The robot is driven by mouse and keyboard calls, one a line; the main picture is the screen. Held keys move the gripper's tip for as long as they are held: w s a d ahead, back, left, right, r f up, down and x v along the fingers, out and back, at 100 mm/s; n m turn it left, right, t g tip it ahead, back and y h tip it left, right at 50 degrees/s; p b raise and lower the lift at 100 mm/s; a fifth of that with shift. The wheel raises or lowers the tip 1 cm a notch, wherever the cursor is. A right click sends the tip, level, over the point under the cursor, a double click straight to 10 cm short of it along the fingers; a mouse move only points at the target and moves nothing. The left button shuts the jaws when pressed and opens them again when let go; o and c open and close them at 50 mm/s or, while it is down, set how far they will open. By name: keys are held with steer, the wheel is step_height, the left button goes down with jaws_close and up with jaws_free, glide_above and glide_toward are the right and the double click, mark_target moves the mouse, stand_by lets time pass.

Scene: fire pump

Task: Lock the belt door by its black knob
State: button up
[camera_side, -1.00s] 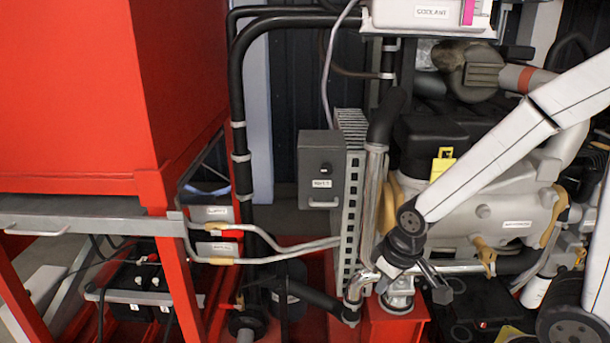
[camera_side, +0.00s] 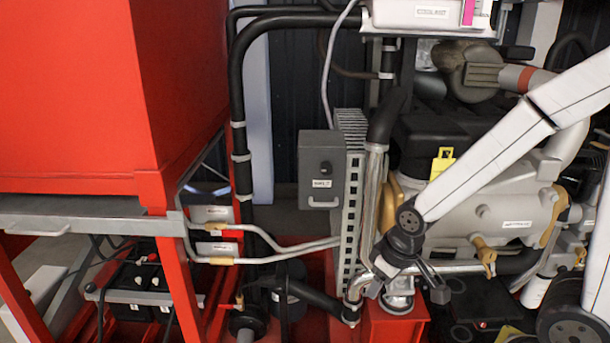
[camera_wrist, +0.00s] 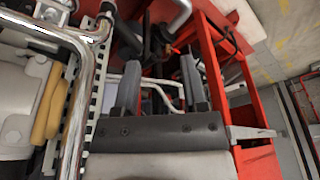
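The belt door (camera_side: 320,184) is a dark grey box front with a small label, on the left of the finned radiator in the side view. Its black knob (camera_side: 325,167) sits above the label, and a pale handle bar (camera_side: 323,204) sits below it. The door looks closed. My gripper (camera_side: 407,274) is to the right of and lower than the door, beside a chrome pipe, clear of the knob. In the wrist view my gripper (camera_wrist: 161,80) has its two fingers apart with nothing between them. I cannot make out the knob in the wrist view.
The finned radiator (camera_side: 349,225) and chrome pipe (camera_side: 371,205) stand between my gripper and the door. The engine (camera_side: 505,205) is behind my arm. A red frame (camera_side: 180,275) and grey pipes (camera_side: 270,245) are at left. Space before the door looks clear.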

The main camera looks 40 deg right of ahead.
steer(key=shift+o, duration=1.1)
steer(key=w+r+t, duration=0.1)
steer(key=w+t, duration=0.2)
steer(key=w, duration=0.6)
steer(key=shift+a+r+n+t, duration=0.15)
steer(key=shift+a+n+t, duration=0.25)
steer(key=t+h, duration=0.6)
steer(key=h, duration=0.7)
glide_toward(326, 170)
steer(key=x, duration=0.2)
steer(key=shift+m, duration=0.4)
steer(key=shift+x, duration=3.85)
jaws_close()
